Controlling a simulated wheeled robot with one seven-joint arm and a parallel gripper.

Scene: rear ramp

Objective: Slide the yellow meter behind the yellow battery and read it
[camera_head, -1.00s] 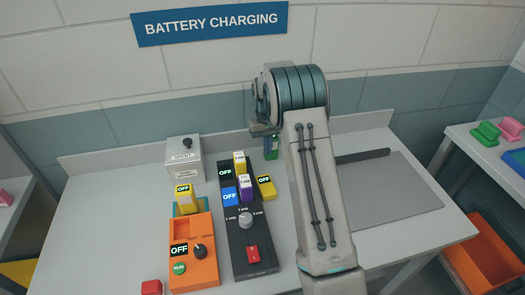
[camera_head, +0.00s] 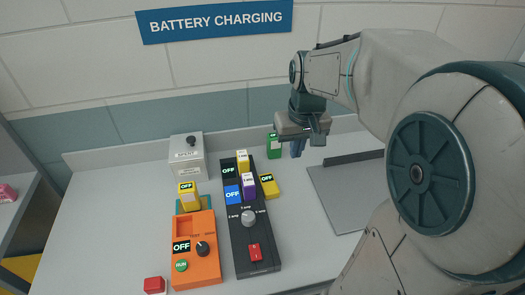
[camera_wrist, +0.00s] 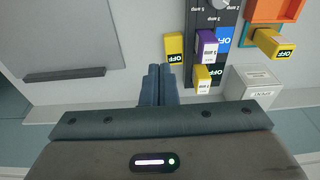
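A small yellow block with an OFF display, seemingly the yellow meter (camera_head: 268,186), lies on the bench just right of the black charger (camera_head: 253,232). It also shows in the wrist view (camera_wrist: 174,46). A yellow battery (camera_head: 242,161) with a white label stands in the charger's far bay, behind a purple battery (camera_head: 248,188). It also shows in the wrist view (camera_wrist: 202,77). My gripper (camera_head: 297,152) points down above the bench, right of and behind the yellow meter and apart from it. Its blue fingers are together in the wrist view (camera_wrist: 159,80), with nothing visible between them.
A blue OFF display (camera_head: 232,194) sits beside the purple battery. A green block (camera_head: 274,146) stands left of my gripper. An orange tester (camera_head: 196,255), another yellow OFF block (camera_head: 188,196) and a grey box (camera_head: 187,157) are farther left. A grey mat (camera_head: 335,195) lies right.

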